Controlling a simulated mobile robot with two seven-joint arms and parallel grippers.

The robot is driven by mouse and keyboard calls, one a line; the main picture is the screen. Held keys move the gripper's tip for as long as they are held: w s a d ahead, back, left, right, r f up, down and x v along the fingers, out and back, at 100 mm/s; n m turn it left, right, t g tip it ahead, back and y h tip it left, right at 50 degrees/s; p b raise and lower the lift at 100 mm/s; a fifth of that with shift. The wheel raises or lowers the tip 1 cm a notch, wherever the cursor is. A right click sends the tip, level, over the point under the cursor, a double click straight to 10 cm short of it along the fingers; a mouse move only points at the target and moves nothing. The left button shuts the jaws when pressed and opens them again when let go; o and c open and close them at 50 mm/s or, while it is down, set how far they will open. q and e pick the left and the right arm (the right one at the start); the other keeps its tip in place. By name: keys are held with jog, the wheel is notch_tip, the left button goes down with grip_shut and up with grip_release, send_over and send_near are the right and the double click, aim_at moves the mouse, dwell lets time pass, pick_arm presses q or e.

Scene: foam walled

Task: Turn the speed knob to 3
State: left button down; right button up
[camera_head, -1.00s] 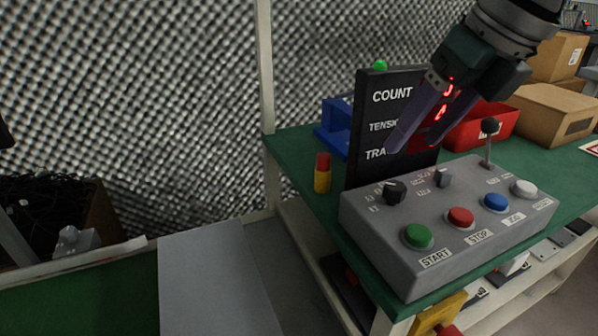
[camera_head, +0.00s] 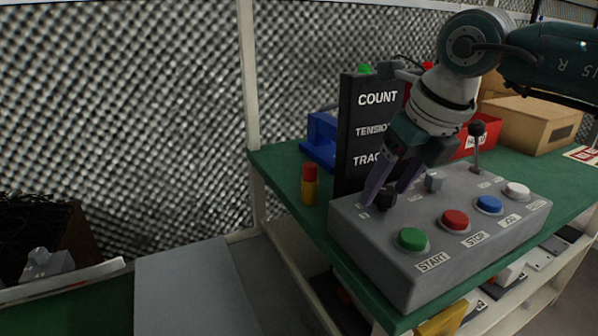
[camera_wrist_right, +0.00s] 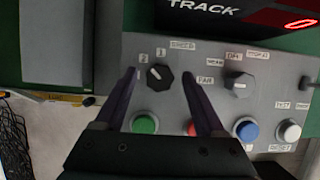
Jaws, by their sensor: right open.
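The speed knob is a black dial (camera_wrist_right: 159,77) on the grey control box (camera_head: 371,240), under a label in the right wrist view that reads like SPEED. Its white pointer mark faces up and left, towards small number labels too blurred to read surely. My right gripper (camera_head: 388,201) is open, its two purple fingers pointing down at the box. In the right wrist view the fingers (camera_wrist_right: 160,72) stand on either side of the knob, with gaps on both sides. In the head view they partly hide the knob (camera_head: 386,197). My left gripper is not in view.
A second, grey knob (camera_wrist_right: 239,84) sits to the right. Green (camera_head: 411,239), red (camera_head: 455,220), blue (camera_head: 489,204) and white (camera_head: 517,190) buttons line the front. A lever (camera_head: 477,143) rises at the back. A black display board (camera_head: 357,118) stands close behind the box.

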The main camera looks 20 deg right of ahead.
grip_shut()
dwell(0.5)
jog(key=shift+n, duration=0.3)
jog(key=n, duration=0.2)
jog(key=n+y+b, duration=0.1)
jog(key=n, duration=0.1)
jog(key=shift+w+d+g+y+b, duration=0.1)
jog(key=shift+d+g+y+b, duration=0.05)
jog(key=shift+g+y+b, duration=0.15)
jog(key=shift+n+g+y+b, duration=0.6)
jog(key=shift+n+b, duration=0.45)
jog(key=shift+n, duration=1.15)
